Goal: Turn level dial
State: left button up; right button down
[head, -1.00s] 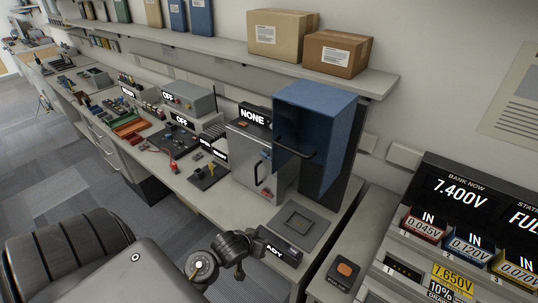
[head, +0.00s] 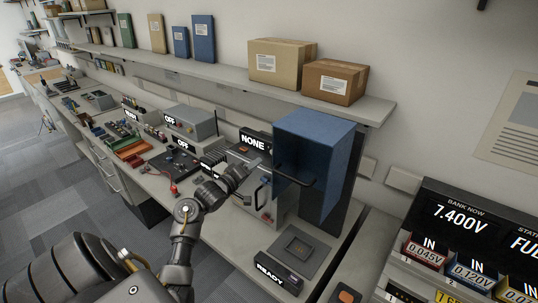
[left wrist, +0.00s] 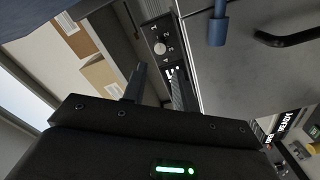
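The level dial (left wrist: 160,47) shows in the left wrist view as a small round light knob on a dark panel, with the numbers 1 to 4 around it. My left gripper (left wrist: 157,88) has its two dark fingers apart, with the dial seen beyond them and nothing between them. In the head view my left gripper (head: 254,165) is in front of the grey box (head: 246,201) under the NONE display (head: 254,140). I cannot make out the dial in the head view; the gripper and the blue door may hide it. My right gripper is not in view.
A blue open-fronted door or case (head: 315,150) with a black handle juts out right of the gripper. A flat grey pad (head: 296,246) with a READY display (head: 279,272) lies on the bench. Cardboard boxes (head: 335,82) stand on the shelf above.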

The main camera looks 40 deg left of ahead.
aim_at(269, 162)
pick_arm(q)
jog(key=w+p, duration=0.2)
jog(key=w, duration=0.5)
jog(key=shift+w, duration=1.1)
grip_shut()
